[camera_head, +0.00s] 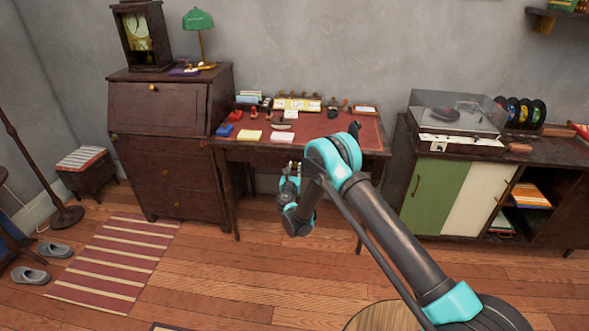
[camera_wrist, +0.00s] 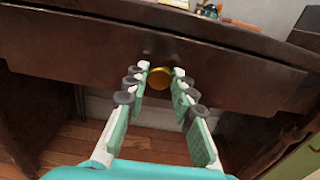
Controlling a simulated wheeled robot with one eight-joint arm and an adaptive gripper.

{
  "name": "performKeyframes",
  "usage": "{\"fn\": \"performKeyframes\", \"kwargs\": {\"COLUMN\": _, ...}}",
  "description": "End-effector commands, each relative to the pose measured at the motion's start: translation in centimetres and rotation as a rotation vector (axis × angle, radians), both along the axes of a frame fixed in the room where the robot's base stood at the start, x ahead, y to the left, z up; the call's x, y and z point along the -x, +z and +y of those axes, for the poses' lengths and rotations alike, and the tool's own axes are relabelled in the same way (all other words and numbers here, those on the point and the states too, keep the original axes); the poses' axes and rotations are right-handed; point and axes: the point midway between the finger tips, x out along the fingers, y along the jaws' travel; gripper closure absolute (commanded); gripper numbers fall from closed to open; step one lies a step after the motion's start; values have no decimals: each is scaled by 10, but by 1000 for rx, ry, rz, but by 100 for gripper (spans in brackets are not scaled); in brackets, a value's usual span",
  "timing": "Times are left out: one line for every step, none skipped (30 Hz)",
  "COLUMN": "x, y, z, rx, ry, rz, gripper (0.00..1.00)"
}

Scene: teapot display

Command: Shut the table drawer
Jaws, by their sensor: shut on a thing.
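The table (camera_head: 362,133) is a dark wooden desk with a red top against the wall in the head view. Its drawer front (camera_wrist: 225,79) fills much of the wrist view, below the tabletop edge. A round brass knob (camera_wrist: 159,78) sits at the middle of the drawer front. My gripper (camera_wrist: 160,70) has its fingertips on both sides of the knob and is shut on it. In the head view my gripper (camera_head: 291,168) is at the table's front, and my arm hides part of it. How far the drawer stands out is hard to tell.
A dark bureau (camera_head: 165,140) stands left of the table. A cabinet (camera_head: 455,190) with a record player (camera_head: 455,115) stands to the right. Cards, stamps and papers lie on the tabletop. A striped rug (camera_head: 115,260) and slippers lie on the floor at left.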

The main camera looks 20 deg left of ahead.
Motion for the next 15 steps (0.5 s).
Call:
{"fn": "performKeyframes", "kwargs": {"x": -2, "y": 0, "z": 0, "rx": 0, "ry": 0, "rz": 0, "gripper": 100}}
{"fn": "performKeyframes", "kwargs": {"x": -4, "y": 0, "z": 1, "rx": 0, "ry": -1, "rz": 0, "gripper": 100}}
{"fn": "performKeyframes", "kwargs": {"x": -8, "y": 0, "z": 1, "rx": 0, "ry": -1, "rz": 0, "gripper": 100}}
{"fn": "performKeyframes", "kwargs": {"x": -11, "y": 0, "z": 2, "rx": 0, "ry": -1, "rz": 0, "gripper": 100}}
{"fn": "performKeyframes", "kwargs": {"x": -16, "y": 0, "z": 4, "rx": 0, "ry": -1, "rz": 0, "gripper": 100}}
{"fn": "performKeyframes", "kwargs": {"x": -22, "y": 0, "z": 5, "rx": 0, "ry": 0, "rz": 0, "gripper": 100}}
{"fn": "performKeyframes", "kwargs": {"x": -27, "y": 0, "z": 6, "rx": 0, "ry": 0, "rz": 0, "gripper": 100}}
{"fn": "performKeyframes", "kwargs": {"x": -32, "y": 0, "z": 8, "rx": 0, "ry": -1, "rz": 0, "gripper": 100}}
{"fn": "performKeyframes", "kwargs": {"x": -36, "y": 0, "z": 8, "rx": 0, "ry": -1, "rz": 0, "gripper": 100}}
{"fn": "performKeyframes", "kwargs": {"x": -38, "y": 0, "z": 9, "rx": 0, "ry": -1, "rz": 0, "gripper": 100}}
{"fn": "performKeyframes", "kwargs": {"x": -39, "y": 0, "z": 9, "rx": 0, "ry": 0, "rz": 0, "gripper": 100}}
{"fn": "performKeyframes", "kwargs": {"x": -40, "y": 0, "z": 9, "rx": 0, "ry": 0, "rz": 0, "gripper": 100}}
{"fn": "performKeyframes", "kwargs": {"x": -40, "y": 0, "z": 9, "rx": 0, "ry": 0, "rz": 0, "gripper": 100}}
{"fn": "performKeyframes", "kwargs": {"x": -40, "y": 0, "z": 9, "rx": 0, "ry": 0, "rz": 0, "gripper": 100}}
{"fn": "performKeyframes", "kwargs": {"x": -40, "y": 0, "z": 9, "rx": 0, "ry": 0, "rz": 0, "gripper": 100}}
